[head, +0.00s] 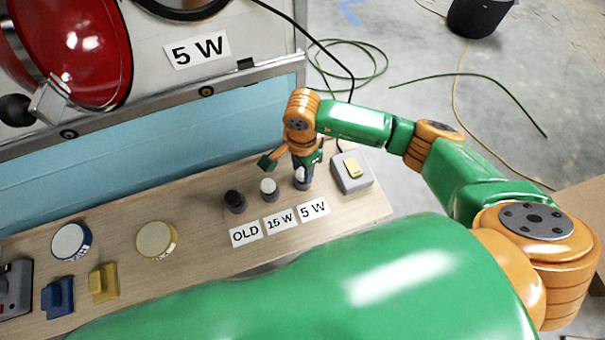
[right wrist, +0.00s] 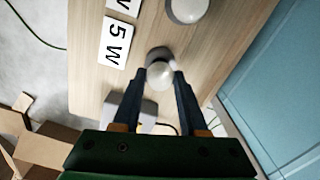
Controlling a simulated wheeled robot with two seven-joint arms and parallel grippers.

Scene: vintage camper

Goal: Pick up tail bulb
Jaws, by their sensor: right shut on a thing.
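My right gripper (head: 303,168) points down at the 5 W spot on the wooden shelf, and its fingers (right wrist: 163,80) are shut on a white bulb (right wrist: 160,74). The bulb, which also shows below the fingers in the head view (head: 302,184), is at its spot behind the "5 W" card (head: 313,208). I cannot tell whether it is lifted. A second white-topped bulb (head: 268,187) stands behind the "15 W" card (head: 280,222). A dark bulb (head: 235,201) stands behind the "OLD" card (head: 246,234). My left gripper is not in view.
A grey box with a yellow switch (head: 352,171) stands right of the bulbs. Two round lids (head: 157,239) and blue and yellow blocks (head: 103,283) sit left on the shelf. The camper panel with an open red lamp cover (head: 85,50) and a "5 W" label (head: 195,49) rises behind.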

